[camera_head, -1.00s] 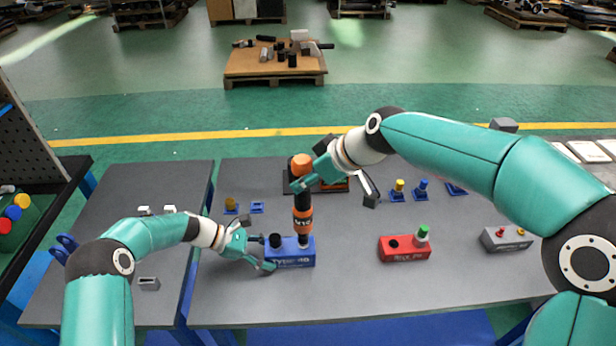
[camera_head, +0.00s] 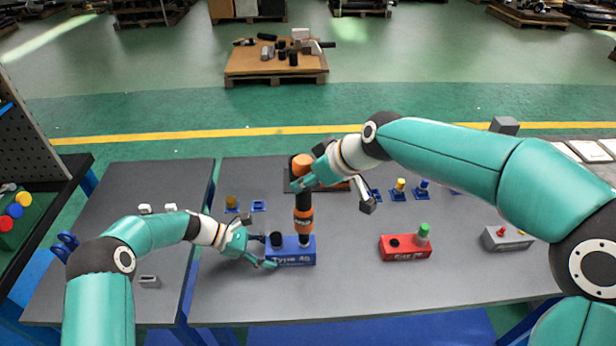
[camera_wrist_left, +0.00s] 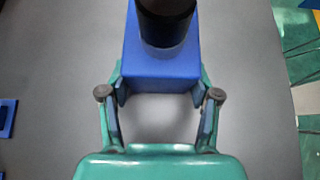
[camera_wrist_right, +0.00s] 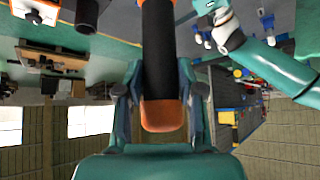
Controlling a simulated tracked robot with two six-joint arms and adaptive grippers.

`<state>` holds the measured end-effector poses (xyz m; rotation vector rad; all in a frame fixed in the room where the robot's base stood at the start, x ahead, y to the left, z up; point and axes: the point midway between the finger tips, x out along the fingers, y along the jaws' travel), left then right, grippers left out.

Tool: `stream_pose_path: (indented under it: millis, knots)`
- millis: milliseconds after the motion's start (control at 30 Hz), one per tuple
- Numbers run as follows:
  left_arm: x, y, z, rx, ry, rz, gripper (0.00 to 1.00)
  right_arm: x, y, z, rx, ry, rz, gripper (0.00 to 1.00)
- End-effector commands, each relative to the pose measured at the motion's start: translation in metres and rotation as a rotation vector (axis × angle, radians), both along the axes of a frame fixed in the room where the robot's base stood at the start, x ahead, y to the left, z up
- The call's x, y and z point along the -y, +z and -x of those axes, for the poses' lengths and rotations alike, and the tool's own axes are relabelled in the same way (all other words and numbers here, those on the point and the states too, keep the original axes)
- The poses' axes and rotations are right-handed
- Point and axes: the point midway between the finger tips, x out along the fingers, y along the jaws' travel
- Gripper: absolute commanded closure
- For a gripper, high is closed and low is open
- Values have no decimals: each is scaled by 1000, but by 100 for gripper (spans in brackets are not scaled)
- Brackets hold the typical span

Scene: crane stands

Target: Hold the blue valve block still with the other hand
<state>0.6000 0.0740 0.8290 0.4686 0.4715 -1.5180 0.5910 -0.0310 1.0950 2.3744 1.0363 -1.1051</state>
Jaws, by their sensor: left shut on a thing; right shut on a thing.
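The blue valve block (camera_head: 292,254) sits on the grey table and has a black cap on its left part. My left gripper (camera_head: 267,251) is shut on the block's left end. In the left wrist view its fingers (camera_wrist_left: 160,92) press on both sides of the block (camera_wrist_left: 160,66). My right gripper (camera_head: 309,168) is shut on the upper part of an upright orange and black power tool (camera_head: 303,218). The tool's lower end meets the block's right part; the contact is too small to make out. The right wrist view shows the tool (camera_wrist_right: 158,60) between the fingers (camera_wrist_right: 160,92).
A red block (camera_head: 405,253) with a green cap stands right of the blue block. A grey box (camera_head: 507,240) with red buttons is farther right. Small blue holders (camera_head: 397,195) line the back, and a tray lies behind the tool. The front table strip is clear.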

Motion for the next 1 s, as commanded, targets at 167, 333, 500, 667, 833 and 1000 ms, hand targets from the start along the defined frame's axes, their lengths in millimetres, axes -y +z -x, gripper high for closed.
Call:
stream_pose_path:
  millis: [167,333,500,667,833,1000]
  knots:
    - [0,1,0,0,0,1,85,0,-1,-1,5,-3,-3,100]
    - [0,1,0,0,0,1,85,0,-4,-1,5,-3,-3,100]
    - [0,1,0,0,0,1,85,0,-7,-1,6,-3,-4,100]
    - [0,1,0,0,0,1,85,0,-8,-1,7,-3,-3,100]
    - [0,1,0,-1,1,1,85,0,-9,-1,7,-3,-3,100]
    - [0,1,0,-1,1,1,85,0,-9,-1,7,-3,-3,100]
